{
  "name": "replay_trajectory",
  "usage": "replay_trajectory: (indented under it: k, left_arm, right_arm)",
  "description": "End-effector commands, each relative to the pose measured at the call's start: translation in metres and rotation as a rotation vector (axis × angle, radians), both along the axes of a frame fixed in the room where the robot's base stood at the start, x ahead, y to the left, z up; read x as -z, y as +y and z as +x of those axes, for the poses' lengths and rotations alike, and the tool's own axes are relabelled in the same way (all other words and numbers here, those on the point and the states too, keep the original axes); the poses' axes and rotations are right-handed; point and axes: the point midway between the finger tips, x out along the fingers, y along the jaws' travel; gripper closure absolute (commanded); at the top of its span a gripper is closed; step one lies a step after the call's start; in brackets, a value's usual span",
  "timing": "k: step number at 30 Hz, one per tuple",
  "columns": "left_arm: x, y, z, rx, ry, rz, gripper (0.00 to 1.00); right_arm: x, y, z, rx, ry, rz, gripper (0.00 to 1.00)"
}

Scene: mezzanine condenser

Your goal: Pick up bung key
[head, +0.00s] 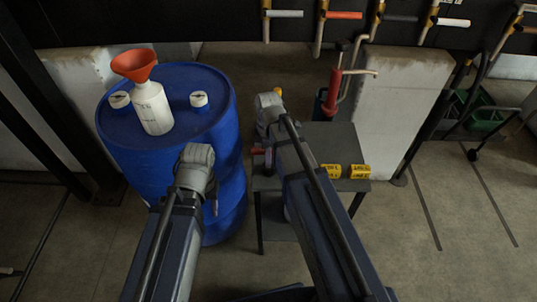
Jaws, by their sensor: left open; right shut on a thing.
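My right gripper (268,156) is low over the left part of the small dark table, mostly hidden behind my own arm and wrist. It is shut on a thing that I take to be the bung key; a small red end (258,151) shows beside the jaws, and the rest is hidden. My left gripper (213,206) hangs in front of the blue drum (222,135), its jaws open and mostly hidden by the wrist.
A white bottle (153,110) with an orange funnel (134,66) and two white caps are on the drum top. Yellow blocks (360,171) sit on the table (325,140). A red hand pump (333,92) stands behind it. Open floor (450,240) lies to the right.

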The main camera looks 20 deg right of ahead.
Motion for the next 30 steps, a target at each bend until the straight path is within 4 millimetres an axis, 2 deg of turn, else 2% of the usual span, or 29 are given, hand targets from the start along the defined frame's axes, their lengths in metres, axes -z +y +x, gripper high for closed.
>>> replay_trajectory:
  k: [17, 23, 30]
  left_arm:
    - [-0.004, 0.000, 0.000, 0.000, 0.000, 0.000, 0.50]
    - [-0.020, 0.000, 0.000, 0.000, 0.000, 0.000, 0.50]
    - [-0.054, 0.000, 0.000, -0.001, 0.000, 0.000, 0.50]
  right_arm:
    - [-0.004, 0.000, 0.000, 0.000, 0.000, 0.000, 1.00]
    - [-0.020, 0.000, 0.000, 0.000, 0.000, 0.000, 1.00]
    - [-0.054, 0.000, 0.000, 0.000, 0.000, 0.000, 1.00]
